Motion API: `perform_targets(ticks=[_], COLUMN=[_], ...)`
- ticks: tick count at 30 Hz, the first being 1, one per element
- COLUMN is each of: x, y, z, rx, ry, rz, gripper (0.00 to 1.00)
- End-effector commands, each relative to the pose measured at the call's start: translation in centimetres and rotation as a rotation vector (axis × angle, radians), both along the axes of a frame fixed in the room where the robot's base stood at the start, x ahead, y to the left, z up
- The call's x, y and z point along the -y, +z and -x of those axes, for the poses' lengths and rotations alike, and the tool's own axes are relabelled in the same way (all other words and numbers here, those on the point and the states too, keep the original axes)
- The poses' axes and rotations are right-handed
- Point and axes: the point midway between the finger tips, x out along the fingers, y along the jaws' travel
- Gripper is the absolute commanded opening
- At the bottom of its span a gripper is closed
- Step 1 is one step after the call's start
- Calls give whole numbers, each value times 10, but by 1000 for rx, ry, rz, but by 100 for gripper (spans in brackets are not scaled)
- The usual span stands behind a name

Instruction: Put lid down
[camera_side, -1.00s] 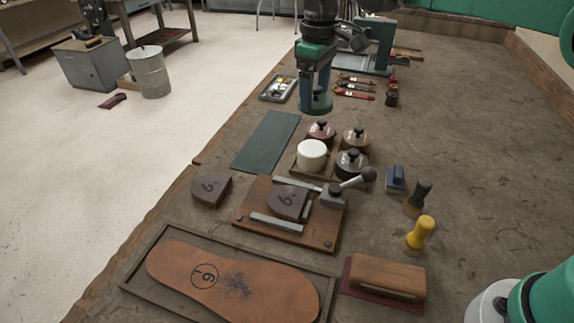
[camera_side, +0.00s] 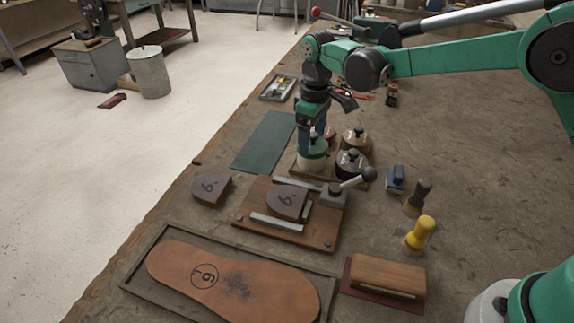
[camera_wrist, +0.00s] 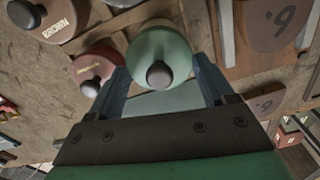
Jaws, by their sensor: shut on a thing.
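The green lid (camera_wrist: 160,45) with its dark round knob lies between the two fingers of my gripper (camera_wrist: 162,72) in the wrist view. My gripper (camera_side: 313,140) is shut on the lid, fingers pointing down. In the side view the green lid (camera_side: 313,151) sits right over the white open-topped jar (camera_side: 311,165), looking level. Only the jar's lower wall shows; its rim is hidden. I cannot tell whether the lid is fully seated on it.
Close by in the same wooden tray (camera_side: 300,176) stand jars with a brown lid (camera_side: 356,139), a black lid (camera_side: 352,162) and a dark red lid (camera_wrist: 95,67). A lever clamp (camera_side: 338,191) on a board stands in front. A green mat (camera_side: 265,142) lies to the left.

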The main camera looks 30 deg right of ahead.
Motion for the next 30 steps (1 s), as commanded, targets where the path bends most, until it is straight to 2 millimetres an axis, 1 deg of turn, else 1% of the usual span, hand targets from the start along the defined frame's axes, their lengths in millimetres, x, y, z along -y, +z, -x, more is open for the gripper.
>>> perform_targets(ticks=[8,9,11,17,20,27,30], x=[0,0,0,0,0,0,0], y=[-5,-4,-4,-4,1,37,48], z=[0,0,0,0,0,0,0], rx=[0,0,0,0,0,-1,0], ry=[0,0,0,0,0,0,-1], rz=[0,0,0,0,0,1,0], gripper=[27,84,100,100,100,100,100])
